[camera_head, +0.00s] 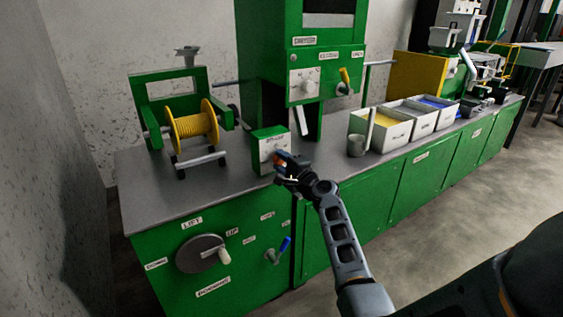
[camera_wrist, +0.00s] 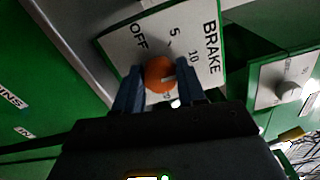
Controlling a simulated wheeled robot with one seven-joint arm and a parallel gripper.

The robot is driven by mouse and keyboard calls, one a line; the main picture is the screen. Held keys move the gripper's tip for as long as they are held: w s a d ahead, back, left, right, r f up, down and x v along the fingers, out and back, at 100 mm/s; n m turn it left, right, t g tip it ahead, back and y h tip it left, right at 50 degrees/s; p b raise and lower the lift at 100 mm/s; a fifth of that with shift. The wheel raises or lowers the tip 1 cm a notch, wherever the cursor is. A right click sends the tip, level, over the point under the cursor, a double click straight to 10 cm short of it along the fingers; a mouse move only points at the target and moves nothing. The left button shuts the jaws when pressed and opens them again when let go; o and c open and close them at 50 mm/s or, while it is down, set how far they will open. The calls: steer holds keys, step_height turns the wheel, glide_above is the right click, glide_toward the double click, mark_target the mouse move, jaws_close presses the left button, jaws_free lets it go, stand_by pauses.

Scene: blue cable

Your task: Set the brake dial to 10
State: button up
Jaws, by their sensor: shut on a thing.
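The brake box (camera_head: 258,150) is a small green box with a white face on the grey bench top. In the wrist view its white panel (camera_wrist: 133,38) reads BRAKE, OFF, 5 and 10, with a further mark partly hidden near the fingers. The orange brake dial (camera_wrist: 158,70) sits between my two dark fingers. My gripper (camera_wrist: 160,88) is shut on the dial, one finger on each side; it also shows at the box's front in the head view (camera_head: 283,163). A pale line shows on the dial's right part; I cannot tell exactly which mark it points at.
A yellow cable spool (camera_head: 194,127) stands on the bench to the left. A green machine (camera_head: 322,60) with a white dial and yellow lever rises behind. A grey cup (camera_head: 356,146) and white bins (camera_head: 396,133) stand to the right. A crank wheel (camera_head: 195,254) is on the cabinet front.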

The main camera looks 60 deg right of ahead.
steer(key=shift+s, duration=0.1)
steer(key=o, duration=1.1)
steer(key=shift+c, duration=0.2)
steer(key=v, duration=0.7)
steer(key=shift+s+a, duration=0.2)
steer(key=shift+s, duration=0.15)
steer(key=shift+f, duration=0.1)
steer(key=s+a+f+n+y+p, duration=0.1)
steer(key=s+a+f+n, duration=0.2)
steer(key=a, duration=0.5)
steer(key=s+a+f+n+g+y+p, duration=0.1)
steer(key=s+a+n, duration=0.35)
steer(key=a, duration=0.35)
steer(key=s+a+f+n+y+p, duration=0.1)
steer(key=s+a+f+n, duration=0.2)
steer(key=a, duration=0.4)
steer(key=s+a+r+n+y+p, duration=0.1)
steer(key=s+a+r+n+y, duration=0.2)
steer(key=s+a+r+n, duration=0.5)
steer(key=s+a+r+n+y+p, duration=0.1)
steer(key=s+a+r+n+y, duration=0.2)
steer(key=s+a+r+n, duration=0.4)
steer(key=s+a+r, duration=0.1)
steer(key=a, duration=0.5)
steer(key=shift+r+n+t+y, duration=0.3)
steer(key=shift+r+n, duration=0.05)
